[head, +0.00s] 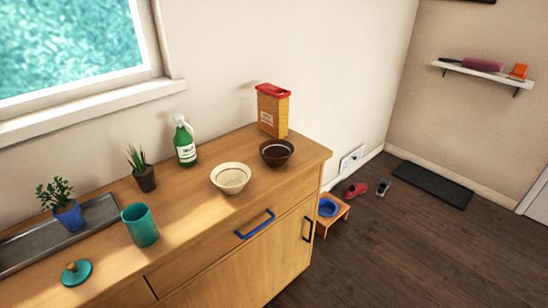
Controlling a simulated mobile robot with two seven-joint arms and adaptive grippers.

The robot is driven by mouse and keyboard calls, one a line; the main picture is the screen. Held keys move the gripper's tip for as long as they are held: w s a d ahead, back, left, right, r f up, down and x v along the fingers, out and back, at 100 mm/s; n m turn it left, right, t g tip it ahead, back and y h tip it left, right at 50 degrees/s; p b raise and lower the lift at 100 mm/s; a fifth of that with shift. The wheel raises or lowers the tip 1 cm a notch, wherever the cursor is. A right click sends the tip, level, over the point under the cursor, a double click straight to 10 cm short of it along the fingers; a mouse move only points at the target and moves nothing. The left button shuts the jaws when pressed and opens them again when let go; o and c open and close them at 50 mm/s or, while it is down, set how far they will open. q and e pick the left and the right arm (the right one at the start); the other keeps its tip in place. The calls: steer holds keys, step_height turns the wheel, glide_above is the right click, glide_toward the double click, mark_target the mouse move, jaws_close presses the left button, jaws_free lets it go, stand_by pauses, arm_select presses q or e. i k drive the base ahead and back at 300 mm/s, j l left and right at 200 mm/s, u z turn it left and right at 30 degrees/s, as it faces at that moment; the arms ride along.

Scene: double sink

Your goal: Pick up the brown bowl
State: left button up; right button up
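The dark brown bowl (277,153) stands upright on the wooden counter (205,205), near its right end. It looks empty. A cream bowl (230,178) with a dark line inside stands just to its left and nearer to me, with a small gap between them. An orange box with a red lid (273,110) stands behind the brown bowl. Neither of my grippers shows in the head view.
A green spray bottle (185,142), a small potted plant (144,172), a teal cup (140,225) and a teal lid (76,272) stand farther left. A blue handle (255,223) sticks out from the front. Bare counter lies before the bowl. Shoes (357,190) lie on the floor.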

mark_target(276, 152)
steer(key=i+l, duration=0.15)
steer(key=l, duration=0.15)
steer(key=i+l+u, duration=0.1)
steer(key=l, duration=0.2)
steer(key=i+l, duration=0.2)
steer(key=l, duration=0.15)
steer(key=i+l+u, duration=0.1)
steer(key=l, duration=0.2)
steer(key=i, duration=0.05)
